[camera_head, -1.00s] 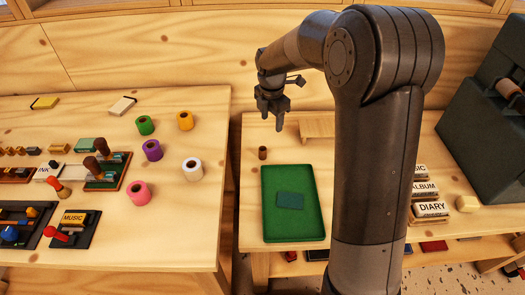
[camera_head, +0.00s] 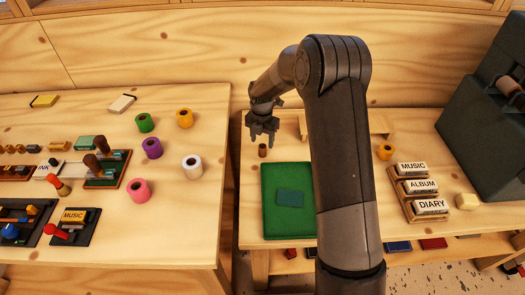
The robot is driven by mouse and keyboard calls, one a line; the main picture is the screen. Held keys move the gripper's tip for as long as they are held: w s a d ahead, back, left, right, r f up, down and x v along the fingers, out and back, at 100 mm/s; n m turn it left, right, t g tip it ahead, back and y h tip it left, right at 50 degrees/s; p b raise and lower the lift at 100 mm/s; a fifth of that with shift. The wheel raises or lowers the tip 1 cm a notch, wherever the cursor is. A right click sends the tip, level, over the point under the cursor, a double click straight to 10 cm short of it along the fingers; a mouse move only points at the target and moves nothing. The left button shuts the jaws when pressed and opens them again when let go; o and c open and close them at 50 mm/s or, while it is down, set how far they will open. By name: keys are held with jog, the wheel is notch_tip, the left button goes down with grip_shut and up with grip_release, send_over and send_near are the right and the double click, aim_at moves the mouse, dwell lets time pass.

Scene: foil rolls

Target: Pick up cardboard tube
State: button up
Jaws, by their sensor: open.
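The cardboard tube is most likely the small brown cylinder (camera_head: 262,150), standing upright on the right table just behind the green tray (camera_head: 268,226). My gripper (camera_head: 262,138) is open and points down, with its fingers close above and behind the brown cylinder in the picture. I cannot tell whether the fingers are around it or touching it. Nothing shows between the fingers. My arm hides part of the tray's right side.
An orange roll (camera_head: 385,151) and a rack of labelled stamps (camera_head: 420,190) stand right of my arm. A wooden stand (camera_head: 380,127) is behind it. A dark green box (camera_head: 490,135) is at far right. The left table holds several coloured rolls, including a white roll (camera_head: 192,167).

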aim_at(262, 147)
notch_tip(262, 147, down, 5)
jog(key=shift+r, duration=0.1)
jog(key=shift+c, duration=0.2)
jog(key=c, duration=1)
jog(key=shift+r, duration=0.15)
